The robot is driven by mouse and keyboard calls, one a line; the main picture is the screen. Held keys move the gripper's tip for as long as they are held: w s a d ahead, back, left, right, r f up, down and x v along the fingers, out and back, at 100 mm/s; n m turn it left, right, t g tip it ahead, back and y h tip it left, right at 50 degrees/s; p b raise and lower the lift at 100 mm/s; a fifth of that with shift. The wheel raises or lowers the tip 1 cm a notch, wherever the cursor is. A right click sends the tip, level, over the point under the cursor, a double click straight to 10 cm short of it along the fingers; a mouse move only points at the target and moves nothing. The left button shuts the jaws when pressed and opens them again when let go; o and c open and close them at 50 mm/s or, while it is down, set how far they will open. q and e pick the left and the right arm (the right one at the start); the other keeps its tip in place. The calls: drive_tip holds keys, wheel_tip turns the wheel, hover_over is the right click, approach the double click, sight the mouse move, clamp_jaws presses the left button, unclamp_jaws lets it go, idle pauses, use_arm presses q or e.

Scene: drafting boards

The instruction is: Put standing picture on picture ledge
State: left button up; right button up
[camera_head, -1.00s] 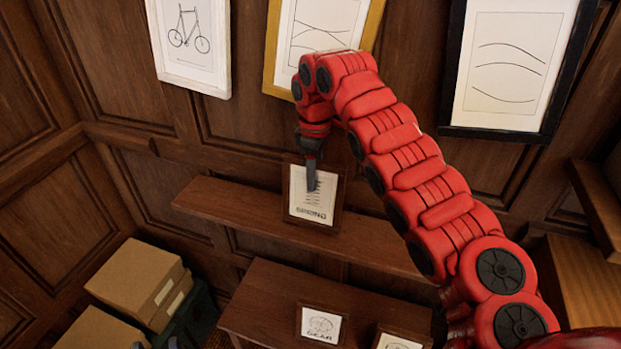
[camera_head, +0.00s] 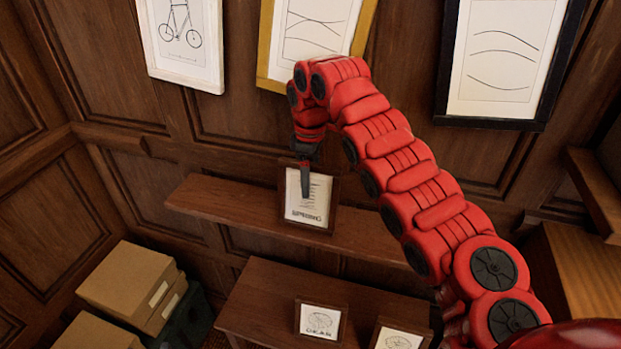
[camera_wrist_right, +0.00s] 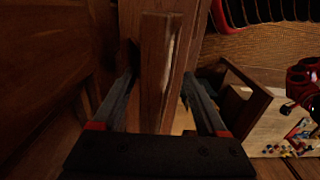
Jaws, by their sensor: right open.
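The standing picture (camera_head: 322,213), a small dark-brown frame with a white sheet reading something like "SPRING", stands upright on the wooden picture ledge (camera_head: 222,199) on the wall. My right gripper (camera_head: 306,194) hangs at it, one dark finger in front of its sheet. In the right wrist view the right gripper (camera_wrist_right: 158,92) is open, its fingers apart on both sides of a brown frame edge (camera_wrist_right: 155,65). I cannot tell whether either finger touches it. My left gripper is not in view.
Below the ledge, a wooden table (camera_head: 262,292) carries a gear picture (camera_head: 320,320) and another small framed picture (camera_head: 398,339). Cardboard boxes (camera_head: 128,275) stand at lower left. Larger pictures hang above, including a bicycle drawing (camera_head: 182,38). The ledge left of the standing picture is bare.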

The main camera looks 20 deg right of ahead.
sight(311, 165)
drive_tip(key=shift+d+r, duration=0.1)
drive_tip(key=shift+r, duration=0.45)
wheel_tip(311, 165, up, 6)
drive_tip(key=p, duration=0.4)
drive_tip(key=shift+f, duration=0.1)
drive_tip(key=shift+s+r+p, duration=0.15)
drive_tip(key=shift+r+p, duration=0.2)
drive_tip(key=shift+w+f, duration=0.2)
